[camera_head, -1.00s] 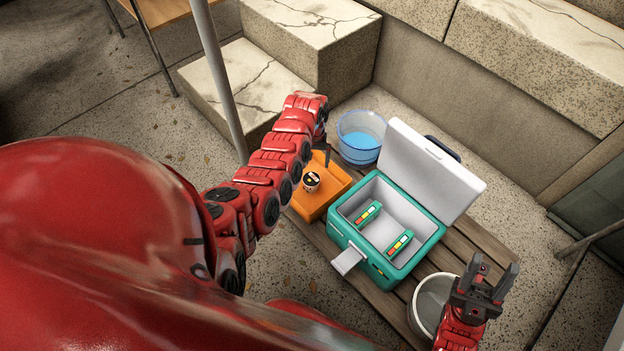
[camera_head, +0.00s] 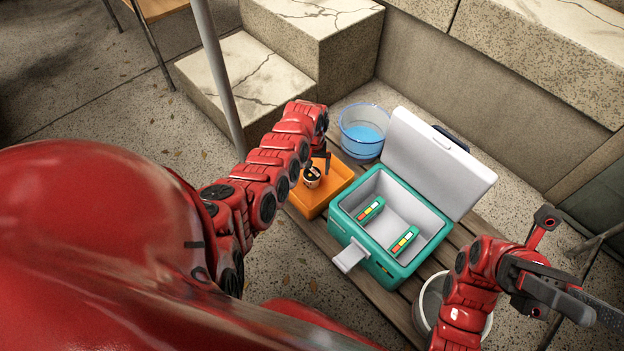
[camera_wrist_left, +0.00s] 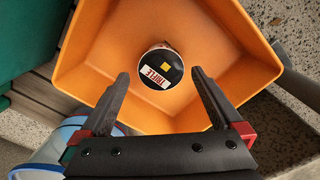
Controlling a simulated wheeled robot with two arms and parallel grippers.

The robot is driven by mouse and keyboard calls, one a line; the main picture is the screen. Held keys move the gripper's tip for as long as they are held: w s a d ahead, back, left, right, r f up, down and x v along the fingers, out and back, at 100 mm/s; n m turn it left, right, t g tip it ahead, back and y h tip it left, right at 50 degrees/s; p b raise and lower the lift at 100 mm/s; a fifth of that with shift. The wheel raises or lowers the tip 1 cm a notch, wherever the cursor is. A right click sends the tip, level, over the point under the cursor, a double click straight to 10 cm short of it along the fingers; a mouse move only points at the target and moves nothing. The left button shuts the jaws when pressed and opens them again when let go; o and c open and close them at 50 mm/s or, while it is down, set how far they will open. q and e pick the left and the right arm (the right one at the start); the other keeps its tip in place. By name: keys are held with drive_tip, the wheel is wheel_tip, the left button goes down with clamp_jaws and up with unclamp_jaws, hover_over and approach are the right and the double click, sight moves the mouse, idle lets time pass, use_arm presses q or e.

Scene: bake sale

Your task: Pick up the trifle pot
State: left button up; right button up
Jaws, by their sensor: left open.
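The trifle pot (camera_head: 312,180) stands in the orange bin (camera_head: 338,190) on the wooden slats. In the left wrist view the pot (camera_wrist_left: 160,68) shows its dark lid with a yellow square and a TRIFLE label, inside the orange bin (camera_wrist_left: 95,45). My left gripper (camera_wrist_left: 160,78) is open, with one finger on each side of the pot in this view and nothing held. In the head view my left gripper (camera_head: 318,164) is over the bin and partly hidden by its own wrist. My right gripper (camera_head: 560,275) is at the right, turned sideways; its jaw opening is unclear.
A teal cooler (camera_head: 375,255) with its white lid (camera_head: 435,170) open holds two striped packs. A clear blue bucket (camera_head: 362,130) is behind the bin. A pale bucket (camera_head: 430,300) is partly behind my right arm. A grey pole (camera_head: 220,75) rises at left.

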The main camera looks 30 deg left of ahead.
sight(312, 174)
use_arm(q)
drive_tip(key=shift+s+f+b, duration=0.15)
drive_tip(key=shift+f+b, duration=0.5)
drive_tip(key=shift+f, duration=0.3)
drive_tip(key=shift+f+b, duration=0.65)
drive_tip(key=shift+f, duration=0.2)
use_arm(e)
drive_tip(key=s+d+n+t+h, duration=0.6)
drive_tip(key=s+d+t, duration=0.2)
drive_tip(key=s+t, duration=0.2)
drive_tip(key=shift+d+f+t, duration=0.2)
drive_tip(key=shift+f+t, duration=0.2)
drive_tip(key=shift+t, duration=0.5)
use_arm(q)
drive_tip(key=c, duration=1.4)
use_arm(e)
drive_tip(key=shift+h, duration=0.3)
